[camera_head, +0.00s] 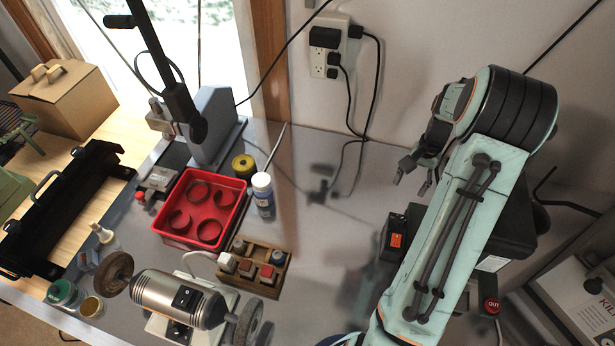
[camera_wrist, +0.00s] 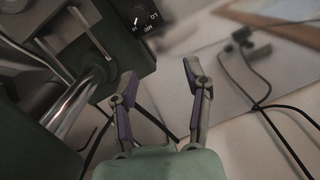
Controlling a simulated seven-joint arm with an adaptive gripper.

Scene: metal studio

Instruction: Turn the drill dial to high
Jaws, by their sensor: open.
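The drill dial (camera_wrist: 138,15) is at the top of the wrist view, on a dark green housing (camera_wrist: 118,38). White letters beside it appear to read LO and MED; its exact setting is too small to tell. My gripper (camera_wrist: 161,78) is open and empty, with its fingers spread apart below and right of the dial and clear of it. In the head view my gripper (camera_head: 411,182) hangs in the air near the wall. There the dark drill machine (camera_head: 512,222) is partly hidden behind my arm, and I cannot make out the dial.
A bench grinder (camera_head: 170,300), a wooden block holder (camera_head: 245,285) and a red tray (camera_head: 165,238) stand left on the grey bench. Black cables hang from the wall outlet (camera_head: 319,60) behind my gripper. A metal rod (camera_wrist: 72,103) is beside the housing. Bench middle is mostly clear.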

